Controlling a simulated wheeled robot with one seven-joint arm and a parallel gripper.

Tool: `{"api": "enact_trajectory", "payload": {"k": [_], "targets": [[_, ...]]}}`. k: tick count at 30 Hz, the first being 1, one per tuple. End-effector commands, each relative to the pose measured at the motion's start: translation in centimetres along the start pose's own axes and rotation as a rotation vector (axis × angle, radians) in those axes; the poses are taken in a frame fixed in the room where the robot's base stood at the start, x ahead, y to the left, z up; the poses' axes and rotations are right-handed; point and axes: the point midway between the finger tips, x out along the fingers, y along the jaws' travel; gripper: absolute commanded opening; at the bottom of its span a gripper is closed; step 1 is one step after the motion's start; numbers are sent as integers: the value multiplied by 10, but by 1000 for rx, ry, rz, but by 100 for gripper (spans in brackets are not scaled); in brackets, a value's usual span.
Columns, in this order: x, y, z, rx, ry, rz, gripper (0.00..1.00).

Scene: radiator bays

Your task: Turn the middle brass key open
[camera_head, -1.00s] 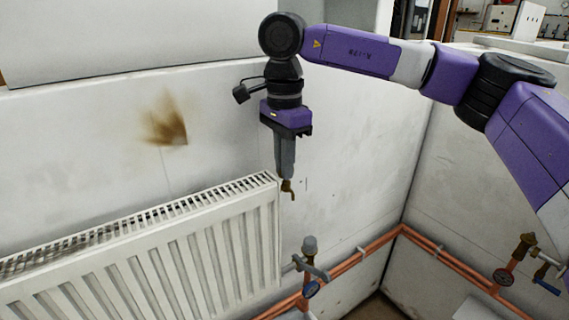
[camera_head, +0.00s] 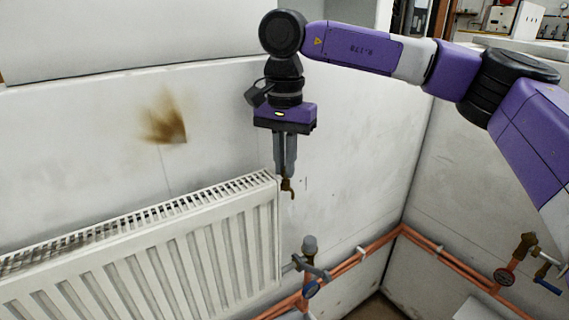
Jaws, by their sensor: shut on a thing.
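A small brass key (camera_head: 288,188) sits at the top right corner of the white radiator (camera_head: 190,230). My gripper (camera_head: 286,176) points straight down over it, with both grey fingers visible side by side. The fingers are shut on the upper part of the key, and the fingertips hide that part. The key's lower end shows just below the fingertips. No other brass key like it shows clearly, so I cannot tell its place in a row.
Copper pipes (camera_head: 350,262) run along the wall into the corner. A brass valve with a blue handle (camera_head: 524,250) is at the right. The wall behind my gripper is bare.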

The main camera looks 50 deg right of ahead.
Motion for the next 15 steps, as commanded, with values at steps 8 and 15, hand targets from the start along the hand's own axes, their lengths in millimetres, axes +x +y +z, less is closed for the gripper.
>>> {"api": "enact_trajectory", "payload": {"k": [8,15], "targets": [[-1,1,0,-249,1,-2,0],[-1,1,-1,-417,2,-2,0]]}}
